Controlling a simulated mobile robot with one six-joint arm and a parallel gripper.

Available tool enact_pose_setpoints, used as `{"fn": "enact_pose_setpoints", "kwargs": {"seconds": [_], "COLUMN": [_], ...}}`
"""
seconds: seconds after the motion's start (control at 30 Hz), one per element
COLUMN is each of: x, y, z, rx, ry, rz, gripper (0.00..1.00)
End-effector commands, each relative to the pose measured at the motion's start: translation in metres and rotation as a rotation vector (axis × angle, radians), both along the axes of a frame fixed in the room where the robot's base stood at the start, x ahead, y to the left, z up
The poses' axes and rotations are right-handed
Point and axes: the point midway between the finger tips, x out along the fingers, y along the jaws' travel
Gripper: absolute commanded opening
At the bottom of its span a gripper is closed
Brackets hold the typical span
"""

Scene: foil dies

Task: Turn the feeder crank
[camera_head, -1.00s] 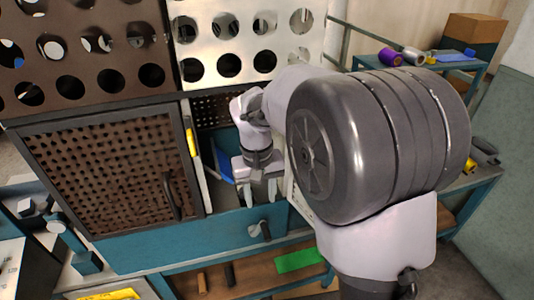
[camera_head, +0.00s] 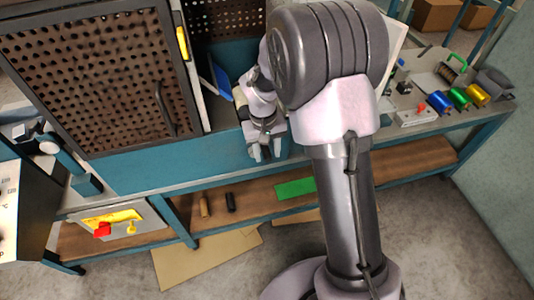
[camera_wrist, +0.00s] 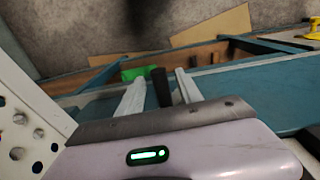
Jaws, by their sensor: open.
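My gripper (camera_head: 267,153) is low in front of the teal front panel of the machine. In the wrist view my gripper (camera_wrist: 160,76) shows two pale fingers spread apart. A short dark bar, seemingly the handle of the feeder crank (camera_wrist: 160,88), stands between the fingers, with gaps visible on both sides. In the head view my gripper and wrist hide most or all of the crank, so its angle cannot be told.
A perforated brown door (camera_head: 95,85) with a dark handle is left of my gripper. Below is a shelf (camera_head: 380,172) with a green sheet (camera_head: 295,188). Coloured spools (camera_head: 460,98) stand on the right bench. Open floor lies in front.

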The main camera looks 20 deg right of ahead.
Motion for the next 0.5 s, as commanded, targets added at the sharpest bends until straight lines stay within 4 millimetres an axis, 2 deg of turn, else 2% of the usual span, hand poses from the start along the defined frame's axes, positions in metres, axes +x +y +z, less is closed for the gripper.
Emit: {"fn": "enact_pose_setpoints", "kwargs": {"seconds": [0.17, 0.4, 0.5], "x": [0.0000, -0.0001, -0.0001], "y": [0.0000, 0.0002, 0.0002], "z": [0.0007, 0.0008, 0.0008], "rx": [0.000, 0.000, 0.000], "ry": [0.000, 0.000, 0.000], "rz": [0.000, 0.000, 0.000], "gripper": [0.42, 0.00, 0.00]}}
